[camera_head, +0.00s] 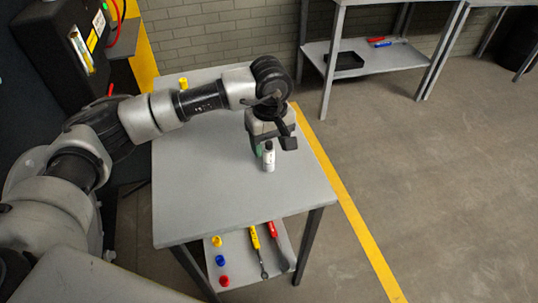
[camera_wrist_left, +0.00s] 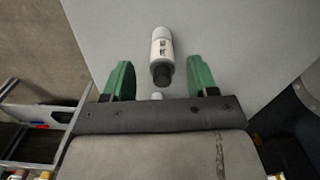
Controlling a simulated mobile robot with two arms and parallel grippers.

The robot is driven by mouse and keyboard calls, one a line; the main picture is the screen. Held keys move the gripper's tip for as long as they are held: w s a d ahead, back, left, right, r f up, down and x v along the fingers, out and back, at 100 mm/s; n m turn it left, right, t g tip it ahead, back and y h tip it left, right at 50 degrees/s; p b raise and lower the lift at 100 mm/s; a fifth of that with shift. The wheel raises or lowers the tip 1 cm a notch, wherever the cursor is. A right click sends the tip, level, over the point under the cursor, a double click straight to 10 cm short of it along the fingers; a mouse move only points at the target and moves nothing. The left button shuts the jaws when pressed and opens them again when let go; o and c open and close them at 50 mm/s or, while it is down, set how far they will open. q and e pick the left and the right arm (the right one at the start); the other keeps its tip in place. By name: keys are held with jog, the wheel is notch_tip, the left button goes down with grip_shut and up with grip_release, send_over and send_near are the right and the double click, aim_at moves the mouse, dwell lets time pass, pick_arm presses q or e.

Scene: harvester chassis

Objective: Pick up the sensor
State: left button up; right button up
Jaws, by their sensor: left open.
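The sensor (camera_head: 268,158) is a small white cylinder with a dark end, on the grey table (camera_head: 190,205). In the left wrist view the sensor (camera_wrist_left: 161,50) shows its printed label, with its black end toward my gripper. My left gripper (camera_head: 264,146) is just above and behind it in the head view. In the left wrist view its green fingers (camera_wrist_left: 160,78) are spread, with the sensor's black end between them and free space on both sides. The right gripper is not in view.
A yellow cap (camera_head: 183,82) stands at the table's back. The lower shelf (camera_head: 240,270) holds coloured caps and two tools. A dark machine (camera_head: 50,40) stands at the left. Another shelf unit (camera_head: 330,75) stands at the back right. The floor on the right is clear.

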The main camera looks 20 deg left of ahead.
aim_at(269, 156)
pick_arm(q)
notch_tip(269, 156, down, 3)
jog(key=shift+a+f, duration=0.1)
jog(key=shift+s, duration=0.1)
jog(key=shift+c, duration=0.3)
grip_shut()
